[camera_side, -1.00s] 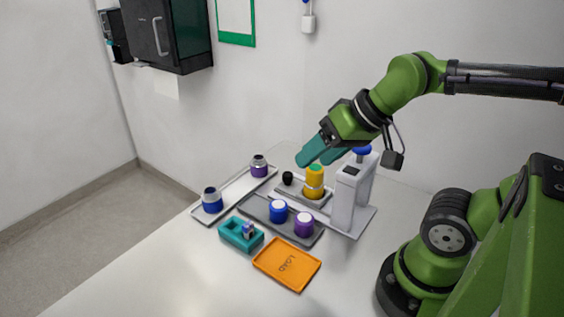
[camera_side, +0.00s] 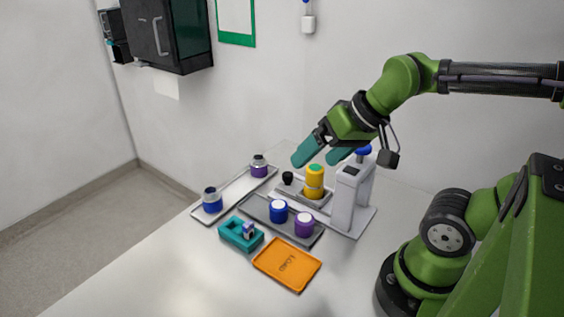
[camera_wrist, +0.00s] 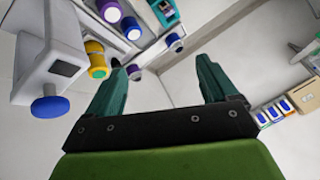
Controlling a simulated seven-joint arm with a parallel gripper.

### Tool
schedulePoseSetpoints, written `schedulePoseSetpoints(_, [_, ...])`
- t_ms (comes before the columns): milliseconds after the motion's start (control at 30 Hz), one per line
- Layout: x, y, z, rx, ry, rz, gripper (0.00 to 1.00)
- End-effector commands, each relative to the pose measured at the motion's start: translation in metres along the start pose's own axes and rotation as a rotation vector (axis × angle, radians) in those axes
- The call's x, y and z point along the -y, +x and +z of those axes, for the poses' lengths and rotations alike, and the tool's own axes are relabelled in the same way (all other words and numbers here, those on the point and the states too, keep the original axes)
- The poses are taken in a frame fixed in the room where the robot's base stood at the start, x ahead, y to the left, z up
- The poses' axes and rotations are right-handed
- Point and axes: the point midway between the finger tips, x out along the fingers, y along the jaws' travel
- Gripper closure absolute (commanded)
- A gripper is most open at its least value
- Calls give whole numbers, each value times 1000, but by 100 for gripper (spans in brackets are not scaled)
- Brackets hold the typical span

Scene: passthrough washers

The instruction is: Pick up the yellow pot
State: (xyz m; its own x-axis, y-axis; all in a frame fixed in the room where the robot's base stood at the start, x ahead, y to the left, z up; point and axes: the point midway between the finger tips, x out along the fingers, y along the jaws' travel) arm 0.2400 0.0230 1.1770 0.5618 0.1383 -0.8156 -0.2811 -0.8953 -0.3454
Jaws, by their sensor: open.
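The yellow pot (camera_side: 314,184) is a yellow cylinder with a green top and a pale band, standing upright on a grey fixture beside the white press-like device. In the wrist view the yellow pot (camera_wrist: 96,56) shows at upper left, outside the gap between my fingers. My gripper (camera_side: 314,161) has teal fingers spread apart, just above the pot in the side view, and nothing is between them. In the wrist view my gripper (camera_wrist: 162,65) is also open and empty.
The white device (camera_side: 351,195) with a blue knob stands right of the pot. A small black knob (camera_side: 288,178) is left of it. A dark tray holds a blue pot (camera_side: 278,211) and a purple pot (camera_side: 304,224). An orange tray (camera_side: 287,264) and teal holder (camera_side: 240,234) lie in front.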

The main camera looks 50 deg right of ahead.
Motion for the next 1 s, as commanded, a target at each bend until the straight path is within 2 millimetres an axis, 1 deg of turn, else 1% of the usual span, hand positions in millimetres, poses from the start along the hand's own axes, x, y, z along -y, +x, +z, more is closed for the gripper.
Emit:
schedulePoseSetpoints(100, [-17,14,-18,41,35,83,14])
schedulePoseSetpoints(167, [-28,21,-30,81,-28,131,14])
schedulePoseSetpoints(300, [-53,36,-54,211,-319,194,14])
schedulePoseSetpoints(433, [-74,47,-71,339,-620,186,14])
schedulePoseSetpoints(567, [-93,56,-85,460,-936,127,14])
schedulePoseSetpoints(700, [-110,63,-97,567,-1280,18,14])
schedulePoseSetpoints(833, [-121,66,-107,636,-1602,-112,14])
schedulePoseSetpoints(900, [-122,66,-111,657,-1768,-180,14])
schedulePoseSetpoints(1000, [-120,62,-115,670,-1966,-258,14])
